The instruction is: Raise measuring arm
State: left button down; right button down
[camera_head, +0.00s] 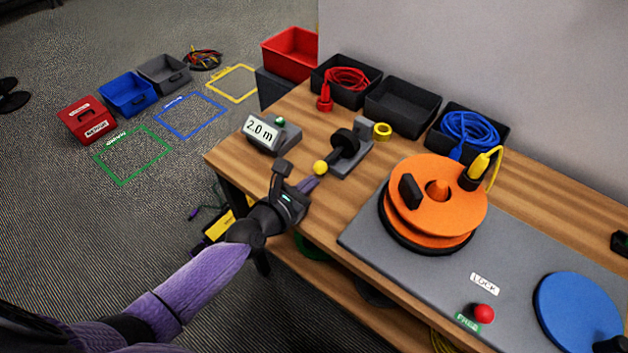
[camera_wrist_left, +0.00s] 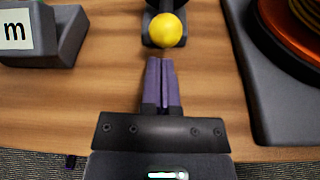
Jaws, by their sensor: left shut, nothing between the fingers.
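The measuring device (camera_head: 352,158) stands on the wooden table, with a black arm (camera_head: 336,153) that ends in a yellow ball (camera_head: 320,168). In the left wrist view the yellow ball (camera_wrist_left: 164,30) is just ahead of my fingertips. My left gripper (camera_head: 312,183) is shut and empty, its purple fingers (camera_wrist_left: 161,66) together, close in front of the ball. I cannot tell whether they touch it. A grey display (camera_head: 260,133) reading "2.0 m" stands left of the device. My right gripper is not in view.
An orange reel (camera_head: 437,190) with a yellow plug (camera_head: 484,163) sits on a grey base (camera_head: 375,240) to the right. Black bins (camera_head: 402,106) with red and blue cables line the wall.

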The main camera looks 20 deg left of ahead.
pick_arm(q)
jog(key=shift+x, duration=1)
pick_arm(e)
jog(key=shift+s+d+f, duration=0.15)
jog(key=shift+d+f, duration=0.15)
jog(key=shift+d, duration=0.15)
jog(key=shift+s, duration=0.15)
